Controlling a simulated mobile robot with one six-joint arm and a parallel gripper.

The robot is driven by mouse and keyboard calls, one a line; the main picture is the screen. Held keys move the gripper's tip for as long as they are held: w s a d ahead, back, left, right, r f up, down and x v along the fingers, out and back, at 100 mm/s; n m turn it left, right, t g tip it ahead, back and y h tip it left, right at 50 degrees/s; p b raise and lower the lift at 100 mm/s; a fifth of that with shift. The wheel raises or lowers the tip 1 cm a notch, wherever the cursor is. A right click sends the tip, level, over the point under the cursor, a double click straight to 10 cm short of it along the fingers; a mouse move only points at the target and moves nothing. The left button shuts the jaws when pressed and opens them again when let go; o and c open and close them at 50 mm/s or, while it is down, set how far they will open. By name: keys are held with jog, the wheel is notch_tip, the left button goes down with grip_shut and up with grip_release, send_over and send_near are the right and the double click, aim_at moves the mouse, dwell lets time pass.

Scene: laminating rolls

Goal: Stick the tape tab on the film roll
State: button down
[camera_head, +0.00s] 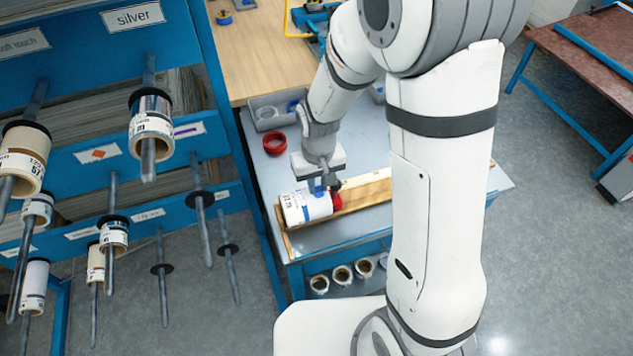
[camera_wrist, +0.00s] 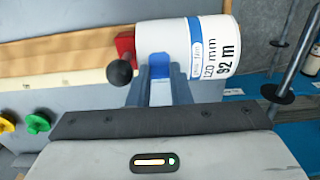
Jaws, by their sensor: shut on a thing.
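The film roll (camera_head: 302,208) is white with a printed label and lies on its side on a wooden cradle at the workbench's front left. It also shows in the wrist view (camera_wrist: 212,48), with "120 mm" and "92 m" on it. My gripper (camera_head: 322,186) points down over the roll's right part. In the wrist view my gripper (camera_wrist: 157,76) is shut on a small blue tape tab (camera_wrist: 160,62). The tab lies at the roll's white surface; I cannot tell if it is pressed on. Its held edge is hidden between the fingers.
A red block (camera_wrist: 124,45) with a black knob (camera_wrist: 120,72) sits beside the roll's end. A red ring (camera_head: 274,144) and a grey bin (camera_head: 265,120) are behind on the bench. A blue rack (camera_head: 110,165) with rods and rolls stands left. Green (camera_wrist: 38,119) and yellow knobs are nearby.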

jog(key=c, duration=1.3)
grip_release()
jog(key=shift+o, duration=0.2)
notch_tip(320, 180, up, 7)
jog(key=shift+r, duration=0.1)
jog(key=shift+d+r, duration=0.1)
jog(key=shift+r, duration=0.3)
jog(key=s+d+r+m+t, duration=0.3)
jog(key=s+d+r, duration=0.8)
jog(key=s+d, duration=0.1)
jog(key=shift+s, duration=0.3)
